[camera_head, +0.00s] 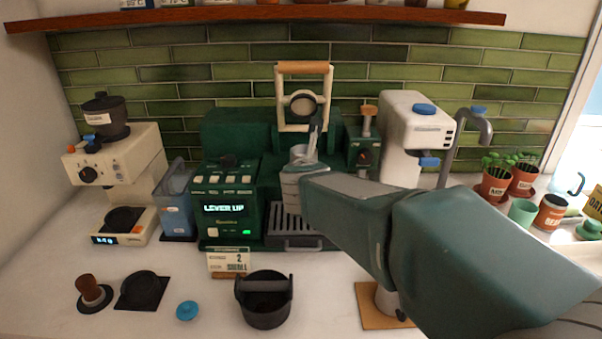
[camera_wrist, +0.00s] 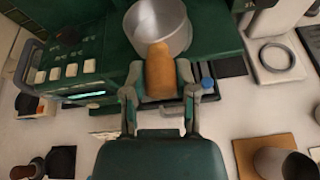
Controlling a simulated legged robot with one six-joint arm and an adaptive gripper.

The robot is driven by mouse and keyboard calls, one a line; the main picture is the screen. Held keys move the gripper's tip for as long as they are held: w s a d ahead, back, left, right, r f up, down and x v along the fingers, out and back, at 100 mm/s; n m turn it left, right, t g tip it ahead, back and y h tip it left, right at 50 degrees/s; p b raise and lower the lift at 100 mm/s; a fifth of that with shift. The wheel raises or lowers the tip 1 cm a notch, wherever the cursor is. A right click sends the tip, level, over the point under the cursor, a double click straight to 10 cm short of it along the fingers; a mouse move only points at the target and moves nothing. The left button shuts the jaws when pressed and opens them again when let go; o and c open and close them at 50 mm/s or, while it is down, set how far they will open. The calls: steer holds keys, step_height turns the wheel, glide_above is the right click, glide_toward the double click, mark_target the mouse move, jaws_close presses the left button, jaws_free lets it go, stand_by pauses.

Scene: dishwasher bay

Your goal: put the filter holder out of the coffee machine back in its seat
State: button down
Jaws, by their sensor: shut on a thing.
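The green coffee machine (camera_head: 229,170) stands against the tiled wall, its display reading "LEVER UP" and its wood-topped lever (camera_head: 304,68) raised. My gripper (camera_wrist: 160,78) is shut on the wooden handle of the filter holder (camera_wrist: 160,28), one finger on each side. The holder's round silver basket lies beyond the handle, its open inside facing the wrist camera. In the head view my gripper (camera_head: 305,165) is in front of the machine, above the drip tray (camera_head: 293,241). My arm and gripper hide much of the holder and the seat there, so I cannot tell whether they touch.
A white grinder (camera_head: 403,145) stands right of the machine and a blue jug (camera_head: 178,205) left. A black knock box (camera_head: 265,302), a sign (camera_head: 229,262) and a tamper (camera_head: 92,292) are in front. A wooden shelf (camera_head: 250,16) runs above.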

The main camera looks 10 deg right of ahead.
steer(key=w, duration=0.4)
steer(key=shift+d, duration=0.4)
steer(key=shift+w+f, duration=0.2)
steer(key=shift+f, duration=1.8)
steer(key=shift+s+f, duration=0.15)
steer(key=shift+c, duration=1.6)
jaws_free()
steer(key=v, duration=1.2)
